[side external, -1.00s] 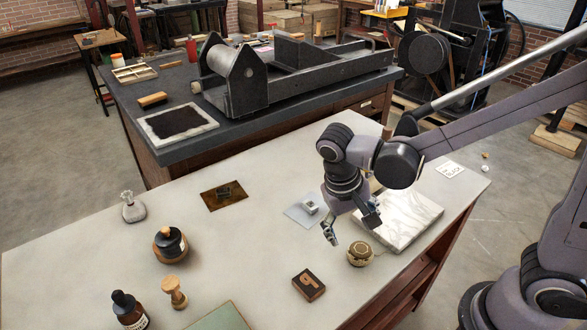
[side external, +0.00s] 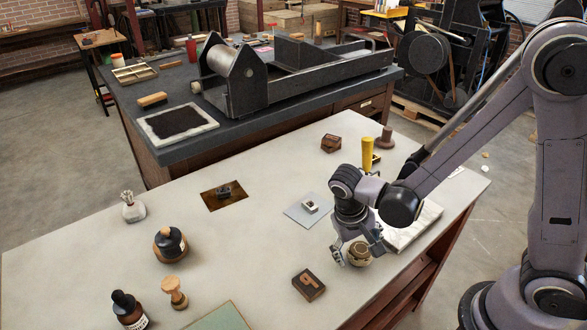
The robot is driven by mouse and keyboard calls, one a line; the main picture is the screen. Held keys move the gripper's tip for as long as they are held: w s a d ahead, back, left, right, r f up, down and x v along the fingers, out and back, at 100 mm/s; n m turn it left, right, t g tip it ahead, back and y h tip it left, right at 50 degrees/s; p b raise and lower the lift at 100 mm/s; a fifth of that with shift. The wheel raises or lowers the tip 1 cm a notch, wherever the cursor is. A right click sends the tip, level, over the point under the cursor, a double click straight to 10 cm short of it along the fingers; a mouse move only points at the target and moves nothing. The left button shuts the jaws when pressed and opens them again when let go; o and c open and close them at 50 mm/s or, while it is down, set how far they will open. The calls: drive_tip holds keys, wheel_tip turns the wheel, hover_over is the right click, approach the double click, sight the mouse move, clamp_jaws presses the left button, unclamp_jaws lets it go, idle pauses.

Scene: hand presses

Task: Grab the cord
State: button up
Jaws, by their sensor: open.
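The cord (side external: 359,254) is a small tan-brown ball near the right front edge of the pale table. My gripper (side external: 358,254) is low over it with its fingers open. One finger is to the left of the ball and the other at its upper right. The upper part of the ball is partly hidden by the gripper. I cannot tell whether either finger touches it.
A marble slab (side external: 414,228) lies just right of my gripper, partly hidden by my arm. A dark letter block (side external: 309,284) is in front at left, and a grey sheet with a small metal piece (side external: 309,207) lies behind. The table's middle is clear.

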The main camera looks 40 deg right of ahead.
drive_tip(key=shift+d+f, duration=0.1)
drive_tip(key=shift+f, duration=0.15)
drive_tip(key=c, duration=1.2)
drive_tip(key=shift+c, duration=0.2)
drive_tip(key=shift+r, duration=0.15)
